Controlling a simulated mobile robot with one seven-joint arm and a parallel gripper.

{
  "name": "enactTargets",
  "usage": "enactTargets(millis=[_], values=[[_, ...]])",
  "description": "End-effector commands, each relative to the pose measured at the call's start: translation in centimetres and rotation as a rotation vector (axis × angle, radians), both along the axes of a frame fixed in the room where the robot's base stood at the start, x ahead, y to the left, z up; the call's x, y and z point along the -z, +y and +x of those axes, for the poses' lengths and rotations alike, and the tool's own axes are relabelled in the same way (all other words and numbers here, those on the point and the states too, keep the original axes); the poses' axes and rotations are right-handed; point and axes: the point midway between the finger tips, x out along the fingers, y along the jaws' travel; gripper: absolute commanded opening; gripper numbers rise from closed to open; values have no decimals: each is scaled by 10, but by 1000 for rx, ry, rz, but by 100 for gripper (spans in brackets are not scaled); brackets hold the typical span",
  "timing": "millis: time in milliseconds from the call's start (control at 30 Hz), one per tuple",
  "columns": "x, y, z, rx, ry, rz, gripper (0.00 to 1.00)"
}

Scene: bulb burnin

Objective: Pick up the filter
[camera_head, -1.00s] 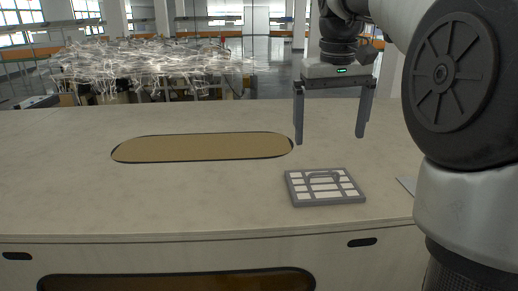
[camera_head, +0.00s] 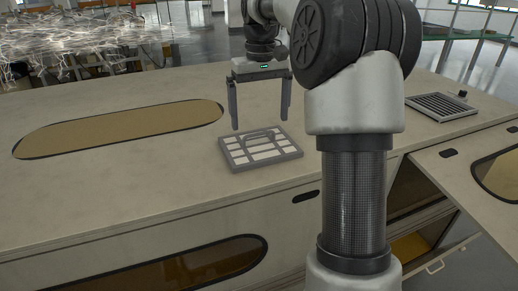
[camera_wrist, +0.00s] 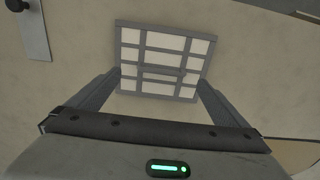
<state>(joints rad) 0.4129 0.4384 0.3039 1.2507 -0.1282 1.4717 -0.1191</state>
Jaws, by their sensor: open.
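The filter (camera_head: 248,157) is a flat square panel with a grey frame, white cells and a raised handle on top. It lies on the pale counter top (camera_head: 120,160) near its front edge. My gripper (camera_head: 260,122) is open and empty, fingers pointing down, above the filter and slightly behind it. In the wrist view the filter (camera_wrist: 162,61) lies beyond and between my two fingers (camera_wrist: 158,85). The gap between fingertips and filter is hard to judge.
A long oval tan inset (camera_head: 125,127) is left of the filter. A grey slatted vent (camera_head: 441,106) lies on the counter at right. An open panel (camera_head: 480,170) and a cabinet opening (camera_head: 415,190) are at the right front.

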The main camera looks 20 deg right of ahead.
Motion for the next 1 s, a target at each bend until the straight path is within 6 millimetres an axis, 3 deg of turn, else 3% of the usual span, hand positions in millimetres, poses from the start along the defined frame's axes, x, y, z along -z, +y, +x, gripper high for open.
enactTargets(millis=[167, 500, 767, 1000], values=[[11, 1, -1, -1, 1, 0, 98], [55, 3, -2, 1, 0, 0, 98], [58, 3, -2, 1, -1, 0, 98], [58, 3, -2, 0, -1, 0, 60]])
